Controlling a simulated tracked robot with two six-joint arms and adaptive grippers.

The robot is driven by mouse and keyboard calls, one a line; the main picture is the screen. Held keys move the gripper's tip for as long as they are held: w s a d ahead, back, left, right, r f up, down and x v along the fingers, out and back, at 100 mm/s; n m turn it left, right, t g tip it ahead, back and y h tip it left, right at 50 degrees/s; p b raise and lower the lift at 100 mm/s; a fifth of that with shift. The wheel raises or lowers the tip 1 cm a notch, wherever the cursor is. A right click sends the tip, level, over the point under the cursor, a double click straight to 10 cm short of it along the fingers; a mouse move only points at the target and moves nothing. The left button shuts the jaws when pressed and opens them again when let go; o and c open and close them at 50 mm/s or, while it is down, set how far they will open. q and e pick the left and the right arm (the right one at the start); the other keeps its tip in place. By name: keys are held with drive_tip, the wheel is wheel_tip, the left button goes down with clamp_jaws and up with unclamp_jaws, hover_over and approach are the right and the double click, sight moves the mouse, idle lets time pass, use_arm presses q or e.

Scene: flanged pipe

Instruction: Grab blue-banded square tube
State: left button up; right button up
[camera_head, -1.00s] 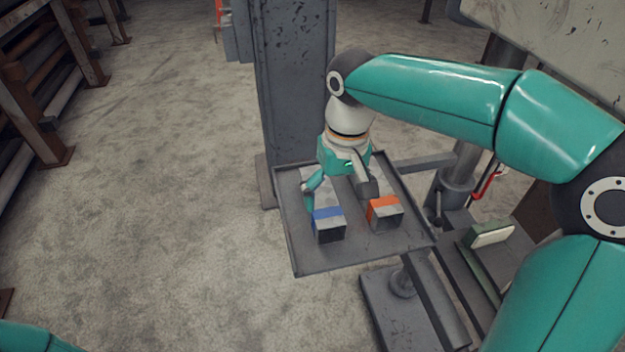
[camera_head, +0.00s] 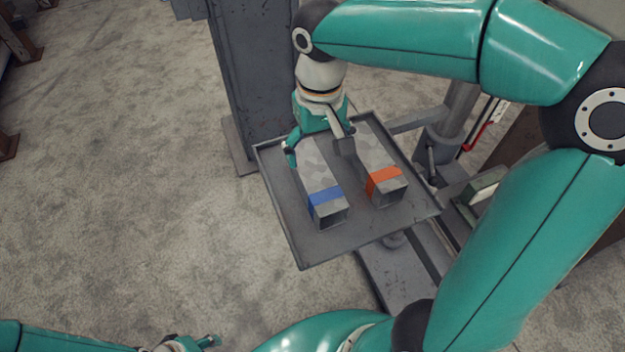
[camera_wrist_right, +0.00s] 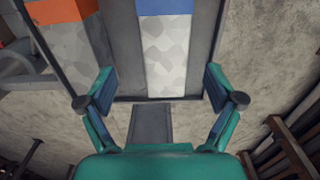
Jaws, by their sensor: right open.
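The blue-banded square tube (camera_head: 324,187) lies on a grey tray (camera_head: 289,222), its open end facing the viewer. My right gripper (camera_head: 318,152) is open over its far part, behind the blue band, one finger to each side. In the right wrist view the tube (camera_wrist_right: 168,56) lies between the open fingers of the gripper (camera_wrist_right: 160,90), with gaps on both sides. Whether the fingertips reach down beside the tube is unclear. My left gripper (camera_head: 188,344) shows only partly at the bottom edge; its jaws cannot be made out.
An orange-banded square tube (camera_head: 377,172) lies to the right on the same tray, close to the right gripper's right finger. A grey post (camera_head: 250,75) stands behind the tray. The tray has a low rim. Open floor lies to the left.

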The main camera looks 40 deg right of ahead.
sight(315, 173)
wheel_tip(315, 173, down, 2)
drive_tip(key=shift+f, duration=0.25)
drive_tip(key=shift+s+a+f+p, duration=0.1)
drive_tip(key=shift+a+f+p, duration=0.1)
drive_tip(key=shift+f, duration=1.1)
drive_tip(key=shift+a+f+p, duration=0.2)
drive_tip(key=shift+f, duration=1.1)
drive_tip(key=c, duration=1.7)
